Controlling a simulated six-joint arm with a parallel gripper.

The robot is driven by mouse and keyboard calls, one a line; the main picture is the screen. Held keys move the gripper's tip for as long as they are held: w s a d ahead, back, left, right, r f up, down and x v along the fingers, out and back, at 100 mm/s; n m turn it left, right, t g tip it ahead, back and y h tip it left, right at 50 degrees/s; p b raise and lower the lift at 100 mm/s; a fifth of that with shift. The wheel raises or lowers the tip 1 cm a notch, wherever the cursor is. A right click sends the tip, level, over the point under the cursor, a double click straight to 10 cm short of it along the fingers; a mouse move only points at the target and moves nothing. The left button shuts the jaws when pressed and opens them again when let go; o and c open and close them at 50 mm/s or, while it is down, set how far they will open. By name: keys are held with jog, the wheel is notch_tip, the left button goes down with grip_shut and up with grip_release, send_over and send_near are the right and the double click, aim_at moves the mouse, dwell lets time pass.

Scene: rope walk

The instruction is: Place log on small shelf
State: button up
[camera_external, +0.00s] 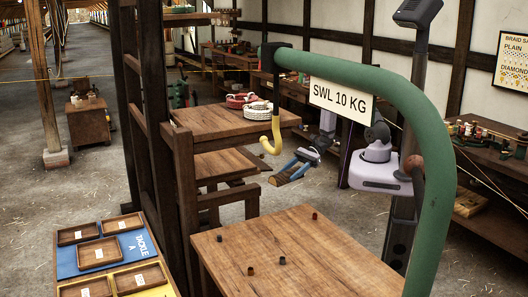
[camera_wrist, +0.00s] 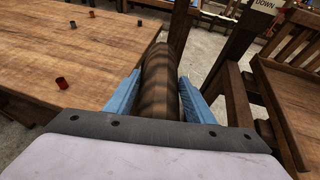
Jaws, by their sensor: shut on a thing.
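My gripper (camera_external: 296,166), with blue fingers, is shut on a brown log (camera_external: 281,178). In the wrist view the log (camera_wrist: 161,92) lies lengthwise between the two blue fingers, dark-banded, its far end sticking out past the fingertips. The log is held in the air, right of a wooden stand with an upper shelf (camera_external: 215,122) and a lower shelf (camera_external: 222,165). I cannot tell for certain which surface is the small shelf. The log touches no shelf that I can see.
Rope coils (camera_external: 258,109) lie on the upper shelf. A green curved pipe (camera_external: 350,75) with a yellow-tipped hook (camera_external: 272,140) hangs in front. A wooden table (camera_external: 290,250) with several small cups stands in the foreground. Labelled trays (camera_external: 98,252) sit at lower left.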

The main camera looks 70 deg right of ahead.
aim_at(282, 180)
jog(key=a+n+b, duration=0.1)
jog(key=a, duration=0.2)
jog(key=a+g+b, duration=0.1)
jog(key=a, duration=0.2)
jog(key=w+a+r+n+g+y+b, duration=0.1)
jog(key=a, duration=0.2)
jog(key=shift+a+n, duration=0.15)
jog(key=shift+n, duration=0.15)
jog(key=s+a+r+n+g+y+b, duration=0.1)
jog(key=s+a+r+n+g+b, duration=0.25)
jog(key=a, duration=0.95)
jog(key=s+a+n+g+b, duration=0.35)
jog(key=s+a+g, duration=0.25)
jog(key=a, duration=0.7)
jog(key=s+a+f+n+g+h+b, duration=0.2)
jog(key=s+a+n+g+h, duration=0.3)
jog(key=s+a, duration=0.6)
jog(key=shift+n+y, duration=0.6)
jog(key=shift+w+a+f, duration=0.15)
jog(key=shift+a+f, duration=0.05)
jog(key=shift+f, duration=1.55)
jog(key=shift+w+a+f, duration=0.15)
jog(key=shift+a+f, duration=0.05)
jog(key=shift+f, duration=1.5)
jog(key=shift+w+a+f, duration=0.15)
jog(key=shift+a+f, duration=0.05)
jog(key=shift+f, duration=1.55)
